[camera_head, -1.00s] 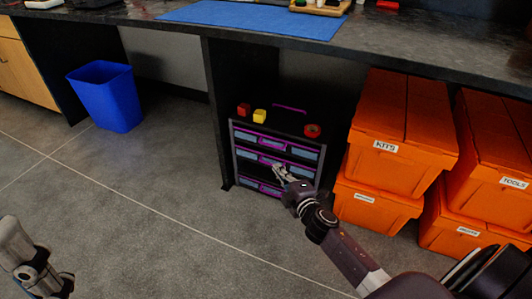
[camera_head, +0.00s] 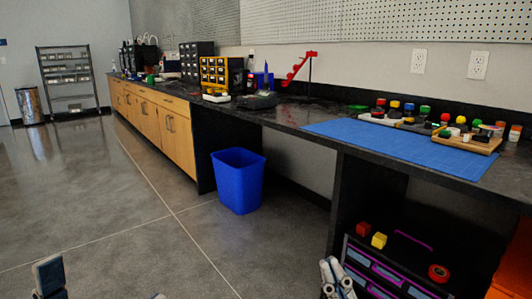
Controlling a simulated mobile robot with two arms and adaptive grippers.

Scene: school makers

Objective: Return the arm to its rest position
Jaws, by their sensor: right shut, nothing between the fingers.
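My right gripper (camera_head: 331,265) is at the bottom of the head view, in front of the left side of the dark drawer organizer (camera_head: 368,250). Its fingers are together with nothing between them. Its arm is below the picture. A grey part of my left arm or gripper (camera_head: 49,276) shows at the bottom left, over the floor. It is cut off by the frame edge, so its jaws cannot be read.
The black workbench (camera_head: 290,115) carries a blue mat (camera_head: 400,145) and a wooden tray (camera_head: 468,143). A blue bin (camera_head: 238,180) stands beside the cabinets. An orange crate (camera_head: 515,265) is at the right edge. Open floor (camera_head: 110,220) lies to the left.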

